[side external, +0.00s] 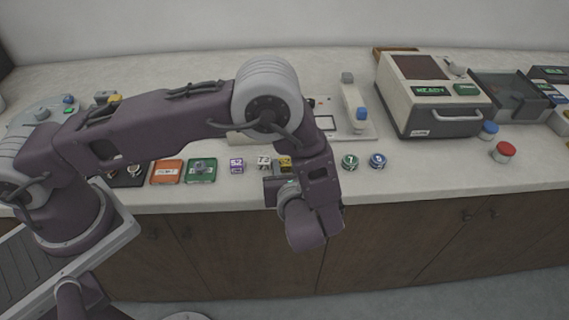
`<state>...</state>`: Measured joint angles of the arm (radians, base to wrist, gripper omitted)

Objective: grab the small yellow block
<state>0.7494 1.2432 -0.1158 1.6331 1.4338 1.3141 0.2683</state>
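The small yellow block (286,161) sits on the counter near its front edge, just right of a white block marked 73. My arm partly covers it on its right and near sides. My gripper (283,174) is at the counter's front edge, just on the near side of the yellow block. The fingers are too small and too hidden by the wrist to show whether they are open or shut, or whether they touch the block.
The white block (264,162) and a purple block (237,166) stand to the left. Green (350,162) and blue (377,160) round pieces stand to the right. Green (201,171) and orange (166,172) trays lie farther left. The press machine (433,95) stands at the back right.

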